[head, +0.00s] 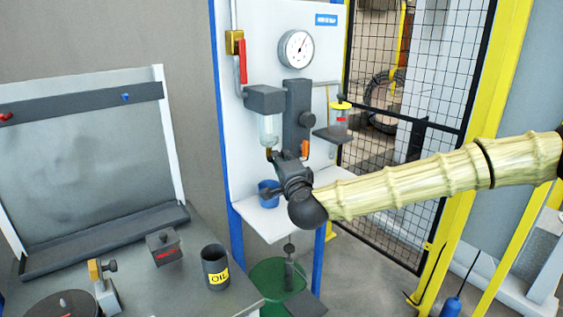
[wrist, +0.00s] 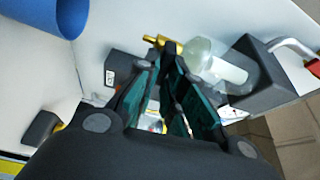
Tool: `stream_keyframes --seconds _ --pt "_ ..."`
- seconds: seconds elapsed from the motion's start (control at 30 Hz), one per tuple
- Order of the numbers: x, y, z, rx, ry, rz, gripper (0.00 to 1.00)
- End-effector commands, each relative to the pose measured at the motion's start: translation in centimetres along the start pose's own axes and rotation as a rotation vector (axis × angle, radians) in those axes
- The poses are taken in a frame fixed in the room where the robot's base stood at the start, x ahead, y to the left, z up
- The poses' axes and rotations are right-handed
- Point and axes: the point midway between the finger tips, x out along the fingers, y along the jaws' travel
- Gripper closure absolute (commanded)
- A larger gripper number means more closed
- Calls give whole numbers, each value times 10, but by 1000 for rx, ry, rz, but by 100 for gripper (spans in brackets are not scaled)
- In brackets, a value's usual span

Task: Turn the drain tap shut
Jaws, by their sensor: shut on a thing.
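The drain tap (head: 268,153) is a small brass fitting under the clear filter bowl (head: 268,129) on the white panel. In the wrist view the brass tap (wrist: 155,40) shows just past my fingertips, beside the clear bowl (wrist: 208,60). My gripper (head: 277,157) is at the tap, below the bowl, reaching in from the right. In the wrist view the fingers of my gripper (wrist: 166,64) come close together at the tap and are shut on it. The fingertips partly hide the tap, so its exact angle is hard to tell.
A blue cup (head: 266,196) stands on the white shelf (head: 262,224) below my gripper. A round gauge (head: 297,49), a red lever (head: 243,62) and a yellow-topped bowl (head: 340,118) are on the panel. An oil can (head: 214,268) stands on the bench at left.

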Motion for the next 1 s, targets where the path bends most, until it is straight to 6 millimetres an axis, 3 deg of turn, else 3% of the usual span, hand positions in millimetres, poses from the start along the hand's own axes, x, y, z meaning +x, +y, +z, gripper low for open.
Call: stream_keyframes --seconds 0.8,0.83,0.9,1.0 --pt "0 1 -1 105 2 44 100" --pt "0 1 -1 105 1 44 84" --pt "0 1 -1 105 1 44 71" --pt "0 1 0 105 1 44 68"
